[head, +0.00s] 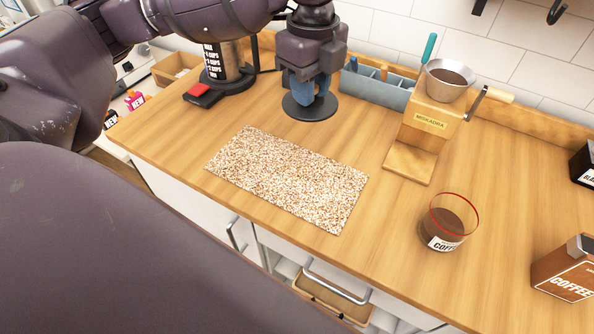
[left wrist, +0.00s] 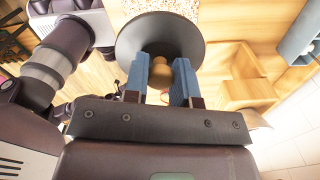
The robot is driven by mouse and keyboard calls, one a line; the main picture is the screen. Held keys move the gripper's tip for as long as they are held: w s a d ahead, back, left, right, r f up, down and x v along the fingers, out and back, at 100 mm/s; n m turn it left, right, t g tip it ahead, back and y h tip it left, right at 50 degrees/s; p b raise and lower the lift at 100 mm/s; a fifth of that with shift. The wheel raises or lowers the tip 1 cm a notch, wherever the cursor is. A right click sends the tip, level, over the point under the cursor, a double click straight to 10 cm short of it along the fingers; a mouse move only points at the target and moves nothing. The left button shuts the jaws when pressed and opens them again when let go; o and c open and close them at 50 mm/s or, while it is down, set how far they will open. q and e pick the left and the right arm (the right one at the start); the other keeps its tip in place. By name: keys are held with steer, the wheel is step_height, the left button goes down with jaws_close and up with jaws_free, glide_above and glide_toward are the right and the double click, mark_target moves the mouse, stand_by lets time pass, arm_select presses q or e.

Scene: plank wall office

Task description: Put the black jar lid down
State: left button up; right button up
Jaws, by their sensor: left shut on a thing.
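The black jar lid (head: 311,109) is a dark round disc with a small wooden knob. My left gripper (head: 310,92) points down and is shut on it, near the back of the counter. In the left wrist view the blue fingers (left wrist: 163,88) pinch the knob from both sides, and the dark disc of the lid (left wrist: 188,28) lies beyond them. From the head view I cannot tell whether the lid touches the counter. An open glass jar (head: 447,222) with brown contents and a coffee label stands at the right. My right gripper is not in view.
A speckled mat (head: 290,178) lies in front of the lid. A coffee box (head: 565,270) is at the right edge. Bare counter lies between mat and glass jar.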

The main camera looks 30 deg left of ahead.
arm_select(q)
steer(key=shift+d+m, duration=0.45)
steer(key=shift+m, duration=0.05)
step_height(320, 180, down, 14)
steer(key=b, duration=0.3)
steer(key=shift+a+f, duration=0.15)
steer(key=shift+f, duration=0.1)
step_height(320, 180, down, 5)
steer(key=shift+r+b, duration=0.1)
steer(key=shift+b, duration=0.75)
steer(key=shift+f, duration=0.3)
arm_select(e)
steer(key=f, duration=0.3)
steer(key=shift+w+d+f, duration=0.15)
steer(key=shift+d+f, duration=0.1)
arm_select(q)
steer(key=shift+f, duration=0.1)
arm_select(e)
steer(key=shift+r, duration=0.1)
